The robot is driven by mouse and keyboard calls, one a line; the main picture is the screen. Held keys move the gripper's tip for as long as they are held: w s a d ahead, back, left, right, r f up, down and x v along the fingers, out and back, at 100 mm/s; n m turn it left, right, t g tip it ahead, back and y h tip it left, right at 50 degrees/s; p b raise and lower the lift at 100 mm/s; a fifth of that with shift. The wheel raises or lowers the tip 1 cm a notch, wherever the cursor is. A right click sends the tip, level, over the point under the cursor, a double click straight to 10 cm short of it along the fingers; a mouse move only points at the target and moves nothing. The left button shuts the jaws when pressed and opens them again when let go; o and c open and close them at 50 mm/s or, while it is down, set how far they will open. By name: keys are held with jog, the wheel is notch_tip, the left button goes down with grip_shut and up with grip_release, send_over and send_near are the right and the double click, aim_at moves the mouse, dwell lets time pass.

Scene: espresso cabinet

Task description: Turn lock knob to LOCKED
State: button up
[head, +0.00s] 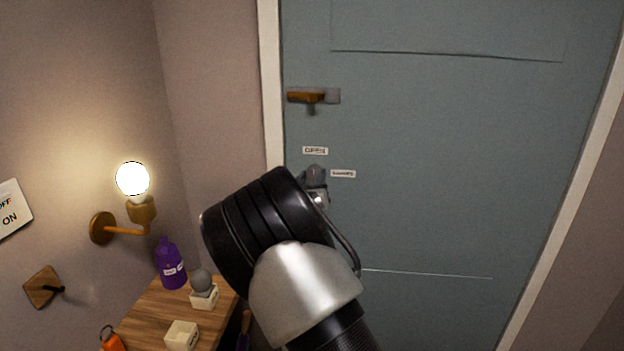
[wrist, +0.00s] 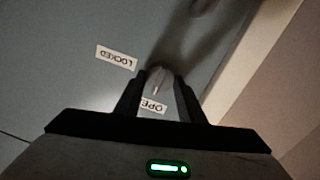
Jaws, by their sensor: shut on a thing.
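The lock knob (head: 314,173) is a small grey knob on the blue-grey door, partly hidden by my wrist in the head view. In the wrist view the knob (wrist: 160,77) sits between my two dark fingers, which are shut on it. My gripper (wrist: 158,88) shows clearly there; in the head view it is mostly hidden. The OPEN label (head: 315,150) is above the knob, and the LOCKED label (head: 343,173) is to its right. In the wrist view a pale mark on the knob points towards the OPEN label (wrist: 152,105); the LOCKED label (wrist: 116,58) is off to the left.
A brass door handle (head: 307,97) is above the lock. A lit wall lamp (head: 132,182) is at left. Below it, a wooden cabinet top (head: 150,310) holds a purple bottle (head: 170,265) and small white boxes (head: 182,335). The door right of the lock is clear.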

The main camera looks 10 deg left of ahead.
jog(key=m+b, duration=0.1)
jog(key=b, duration=0.1)
jog(key=m+b, duration=0.2)
jog(key=b, duration=0.1)
jog(key=shift+d+f+m, duration=0.1)
jog(key=shift+f+m, duration=0.1)
jog(key=shift+m, duration=0.1)
jog(key=m+b, duration=0.5)
jog(key=shift+d+r+g, duration=0.1)
jog(key=shift+g, duration=0.2)
jog(key=m+y+b, duration=0.1)
jog(key=m+b, duration=0.3)
jog(key=shift+d+r+m+b, duration=0.1)
jog(key=shift+m+b, duration=1.75)
jog(key=shift+m, duration=0.25)
jog(key=shift+y, duration=0.3)
jog(key=o, duration=1)
jog(key=shift+o, duration=0.2)
